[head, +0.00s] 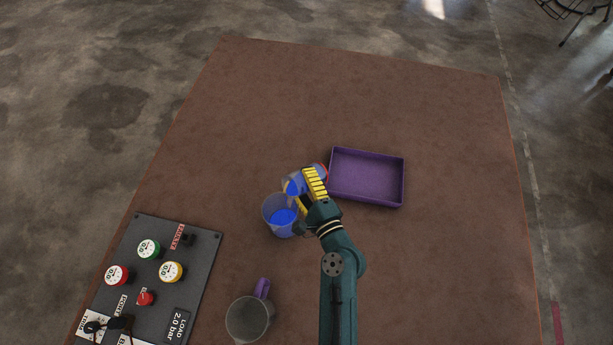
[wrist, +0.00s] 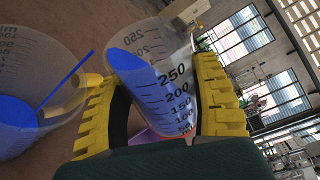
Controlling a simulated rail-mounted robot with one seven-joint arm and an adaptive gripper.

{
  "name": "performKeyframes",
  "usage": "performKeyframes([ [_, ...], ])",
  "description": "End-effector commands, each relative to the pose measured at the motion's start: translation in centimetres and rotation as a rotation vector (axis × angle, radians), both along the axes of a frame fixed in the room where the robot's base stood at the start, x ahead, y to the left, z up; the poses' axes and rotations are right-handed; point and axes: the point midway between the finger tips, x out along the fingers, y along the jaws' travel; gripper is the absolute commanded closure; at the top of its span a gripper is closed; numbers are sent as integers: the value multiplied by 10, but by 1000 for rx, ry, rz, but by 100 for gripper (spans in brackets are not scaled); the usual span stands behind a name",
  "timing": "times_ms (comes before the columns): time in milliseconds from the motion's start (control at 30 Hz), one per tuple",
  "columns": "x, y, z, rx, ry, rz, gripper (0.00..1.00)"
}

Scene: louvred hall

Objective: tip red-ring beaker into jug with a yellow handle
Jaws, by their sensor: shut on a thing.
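My gripper (head: 303,188) is shut on a clear beaker (head: 291,185) with blue liquid in it. The beaker is tilted, mouth towards the left, over a jug (head: 270,212). A bit of red shows at its far end in the head view. In the wrist view the beaker (wrist: 140,50), with a printed scale, sits between my yellow fingers (wrist: 155,105). A blue streak runs from near its rim into the jug (wrist: 28,60), which also holds blue liquid. A yellow handle (wrist: 66,98) shows on the jug's side there; in the head view my gripper mostly hides it.
A purple tray (head: 367,204) lies just right of my gripper. A clear jug with a purple handle (head: 262,288) stands nearer the front. A dark gauge panel (head: 205,250) lies at the left. The far and right parts of the brown surface (head: 430,110) are clear.

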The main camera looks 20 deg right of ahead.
Motion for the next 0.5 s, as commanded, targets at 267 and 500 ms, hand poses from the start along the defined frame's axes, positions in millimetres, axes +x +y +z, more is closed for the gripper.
performKeyframes([
  [267,-1,2,-9,-79,-36,1,75],
  [500,-1,4,-10,-163,-73,0,75],
])
